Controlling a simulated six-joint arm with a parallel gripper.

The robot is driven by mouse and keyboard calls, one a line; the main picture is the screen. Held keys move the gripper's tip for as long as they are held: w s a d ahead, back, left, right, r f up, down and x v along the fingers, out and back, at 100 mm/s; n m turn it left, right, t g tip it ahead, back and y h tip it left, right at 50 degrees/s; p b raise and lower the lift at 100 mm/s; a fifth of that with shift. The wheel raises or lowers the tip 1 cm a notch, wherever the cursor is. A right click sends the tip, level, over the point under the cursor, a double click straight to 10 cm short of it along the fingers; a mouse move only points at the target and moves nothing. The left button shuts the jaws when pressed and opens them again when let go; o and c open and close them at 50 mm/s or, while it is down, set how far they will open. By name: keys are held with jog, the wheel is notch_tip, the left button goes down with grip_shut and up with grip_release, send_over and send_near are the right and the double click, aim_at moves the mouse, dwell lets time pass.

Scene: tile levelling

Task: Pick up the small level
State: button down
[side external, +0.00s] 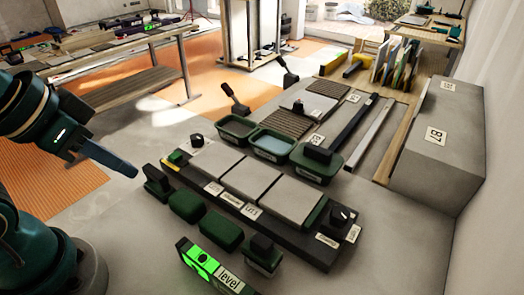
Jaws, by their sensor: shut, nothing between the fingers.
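The small level (211,268) is a bright green bar with a white label reading "level". It lies at the bottom middle of the side external view, and its lower end is partly cut by the frame edge. My gripper (130,170) is at the left, above the floor. Its fingers are together and it is empty. It is well apart from the level, up and to the left of it in the picture.
Several green blocks (187,206) stand behind the level, beside a dark board with grey tiles (250,178). Green tubs (271,144) sit behind the board. A large grey block (448,150) stands at the right. A wooden workbench (125,85) is at the back left.

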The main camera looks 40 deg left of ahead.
aim_at(190, 248)
dwell(0.3)
jog(key=c, duration=0.6)
grip_release()
jog(key=d+f+m+g, duration=0.2)
jog(key=d+f+m, duration=0.1)
jog(key=m, duration=0.3)
jog(key=w+d+f+m+g, duration=0.1)
jog(key=d+f+m, duration=0.2)
jog(key=m, duration=0.3)
jog(key=d+f+m+g, duration=0.2)
jog(key=d+f+m, duration=0.1)
jog(key=m, duration=0.2)
jog(key=shift+w+d+f+m+g, duration=0.2)
jog(key=shift+w+f+m+g, duration=0.1)
jog(key=shift+w+m, duration=0.1)
jog(key=shift+s+d+f, duration=0.1)
jog(key=shift+s+f, duration=0.15)
jog(key=shift+f, duration=2.35)
